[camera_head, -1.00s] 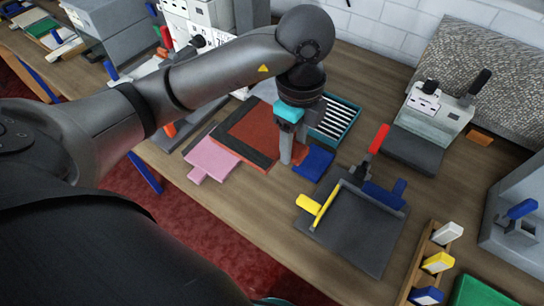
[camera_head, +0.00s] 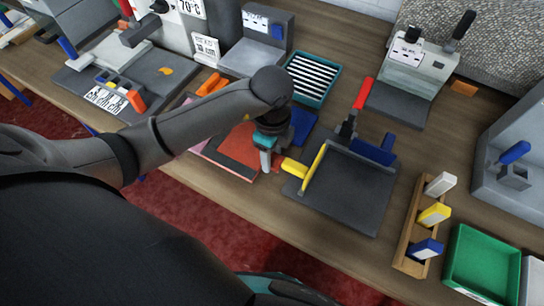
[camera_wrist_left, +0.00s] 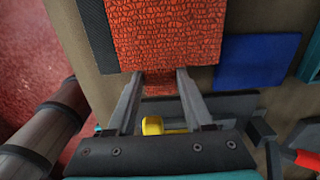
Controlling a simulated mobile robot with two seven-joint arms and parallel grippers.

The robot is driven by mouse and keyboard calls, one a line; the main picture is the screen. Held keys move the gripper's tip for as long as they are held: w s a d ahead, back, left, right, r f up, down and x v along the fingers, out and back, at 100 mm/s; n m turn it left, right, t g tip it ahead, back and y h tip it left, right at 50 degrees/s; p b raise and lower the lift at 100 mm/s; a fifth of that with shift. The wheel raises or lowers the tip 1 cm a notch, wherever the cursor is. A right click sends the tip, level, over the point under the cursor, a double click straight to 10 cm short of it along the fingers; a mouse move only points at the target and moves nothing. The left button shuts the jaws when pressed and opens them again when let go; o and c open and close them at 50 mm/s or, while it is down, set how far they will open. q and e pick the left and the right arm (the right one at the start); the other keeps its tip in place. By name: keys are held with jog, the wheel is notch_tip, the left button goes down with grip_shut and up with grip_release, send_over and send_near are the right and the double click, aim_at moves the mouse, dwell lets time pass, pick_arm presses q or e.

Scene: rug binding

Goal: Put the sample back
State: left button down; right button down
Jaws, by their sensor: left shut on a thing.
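The red rug sample (camera_head: 238,150) lies flat or just above the bench near its front edge; I cannot tell if it touches. My left gripper (camera_head: 266,163) is shut on its narrow tab; in the left wrist view the fingers (camera_wrist_left: 158,90) flank the red tab, and the sample (camera_wrist_left: 165,32) extends beyond them with a dark strip along its left side. A pink sample (camera_head: 199,150) shows beside and partly beneath the red one. A blue sample (camera_head: 304,122) lies to the right, also in the wrist view (camera_wrist_left: 255,62). My right gripper is not in view.
A teal striped tray (camera_head: 313,78) lies behind. A wooden rack (camera_head: 409,235) with coloured blocks and a green tray (camera_head: 480,262) stand at right. Machines line the back.

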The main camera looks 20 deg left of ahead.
pick_arm(q)
jog(key=shift+f, duration=0.6)
jog(key=shift+c, duration=1.5)
grip_release()
jog(key=shift+f, duration=0.1)
notch_tip(320, 180, up, 12)
jog(key=p, duration=0.2)
